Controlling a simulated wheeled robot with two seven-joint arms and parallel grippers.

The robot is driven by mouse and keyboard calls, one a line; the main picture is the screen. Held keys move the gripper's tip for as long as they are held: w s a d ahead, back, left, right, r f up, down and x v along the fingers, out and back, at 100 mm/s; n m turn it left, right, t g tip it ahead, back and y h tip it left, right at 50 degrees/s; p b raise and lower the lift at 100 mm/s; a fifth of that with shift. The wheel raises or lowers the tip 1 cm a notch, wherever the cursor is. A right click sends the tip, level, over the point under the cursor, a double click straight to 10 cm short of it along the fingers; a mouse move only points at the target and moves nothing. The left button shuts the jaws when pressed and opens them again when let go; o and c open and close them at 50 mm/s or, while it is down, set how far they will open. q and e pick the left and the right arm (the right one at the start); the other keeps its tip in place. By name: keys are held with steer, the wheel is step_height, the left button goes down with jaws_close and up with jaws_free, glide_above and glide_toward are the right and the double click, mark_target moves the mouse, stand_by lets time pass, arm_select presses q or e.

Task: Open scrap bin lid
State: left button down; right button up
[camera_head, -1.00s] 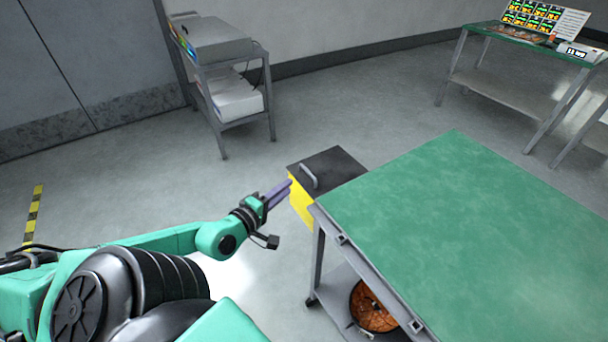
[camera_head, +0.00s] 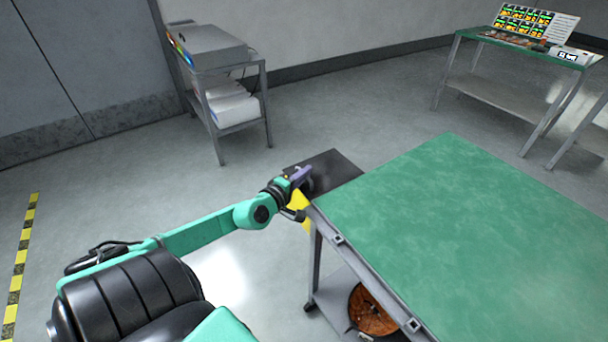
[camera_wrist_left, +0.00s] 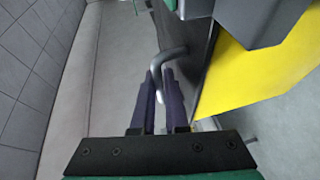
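The scrap bin stands left of the green-topped table in the head view. It has a yellow body (camera_head: 303,207) and a dark flat lid (camera_head: 338,171), which lies down on it. My left gripper (camera_head: 304,174) is at the lid's left part and hides the handle there. In the left wrist view the grey bent handle (camera_wrist_left: 170,56) reaches between the two purple fingers (camera_wrist_left: 162,84). The finger gap is narrow, and I cannot tell whether they press on the handle. The yellow bin side (camera_wrist_left: 255,70) shows at the right there. My right gripper is not in view.
The green table (camera_head: 470,230) stands close to the bin on the right, with a round container of orange-brown contents (camera_head: 372,310) on its lower shelf. A grey equipment cart (camera_head: 232,95) stands behind. Floor at the left is clear.

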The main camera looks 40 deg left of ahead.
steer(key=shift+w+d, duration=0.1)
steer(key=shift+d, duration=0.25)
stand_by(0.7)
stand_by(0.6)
